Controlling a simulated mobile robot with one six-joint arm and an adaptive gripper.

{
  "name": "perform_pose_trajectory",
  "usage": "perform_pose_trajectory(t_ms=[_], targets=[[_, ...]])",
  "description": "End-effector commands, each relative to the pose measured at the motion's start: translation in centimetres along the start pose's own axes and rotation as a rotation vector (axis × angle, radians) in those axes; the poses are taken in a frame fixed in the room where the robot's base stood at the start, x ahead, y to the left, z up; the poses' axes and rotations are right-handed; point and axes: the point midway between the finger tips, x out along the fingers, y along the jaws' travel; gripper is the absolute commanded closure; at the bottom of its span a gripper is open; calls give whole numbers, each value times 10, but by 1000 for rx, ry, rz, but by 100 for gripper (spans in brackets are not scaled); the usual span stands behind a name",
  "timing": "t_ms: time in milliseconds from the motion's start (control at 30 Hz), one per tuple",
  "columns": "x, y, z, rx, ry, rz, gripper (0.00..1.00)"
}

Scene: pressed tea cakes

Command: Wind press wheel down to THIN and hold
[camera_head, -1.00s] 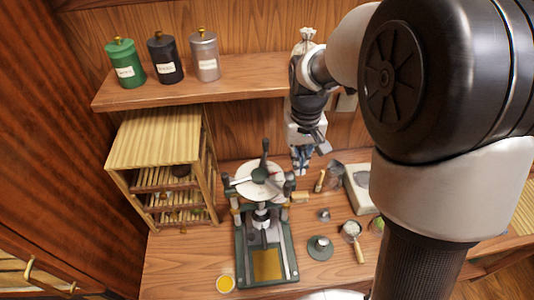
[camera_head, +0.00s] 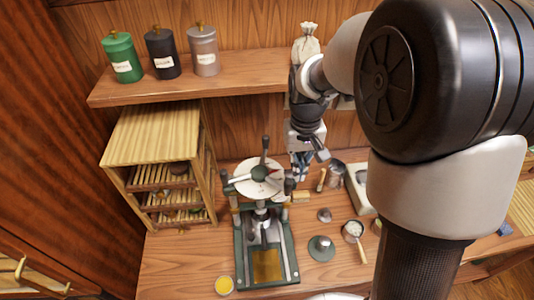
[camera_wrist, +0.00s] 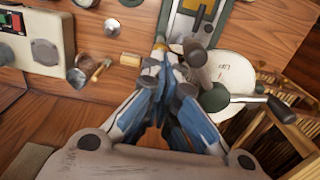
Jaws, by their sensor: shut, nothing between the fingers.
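The tea press (camera_head: 240,258) stands on the table, with a dark green frame and a yellowish plate in its bed. Its wheel (camera_head: 248,187) is on top, with a white dial face, a dark green hub and dark handles reaching outward. In the wrist view the wheel (camera_wrist: 235,68) is to the right, its lettering too small to read. My gripper (camera_head: 301,172) is shut and empty just right of the wheel. In the wrist view my gripper (camera_wrist: 163,50) points down beside one handle grip (camera_wrist: 194,53); I cannot tell whether they touch.
A slatted wooden rack (camera_head: 150,137) stands left of the press. A shelf (camera_head: 190,88) with several canisters is above. Right of the press lie a metal cup (camera_head: 337,167), a small brush (camera_head: 321,180), a strainer (camera_head: 352,229) and a scale (camera_head: 360,190).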

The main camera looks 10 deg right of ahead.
Motion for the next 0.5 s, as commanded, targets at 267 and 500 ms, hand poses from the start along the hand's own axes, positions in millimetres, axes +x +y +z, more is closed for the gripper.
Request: perform_pose_trajectory(t_ms=[267, 500], targets=[[9, 0, 0, 0, 1, 0, 100], [9, -5, 4, -1, 1, 0, 100]])
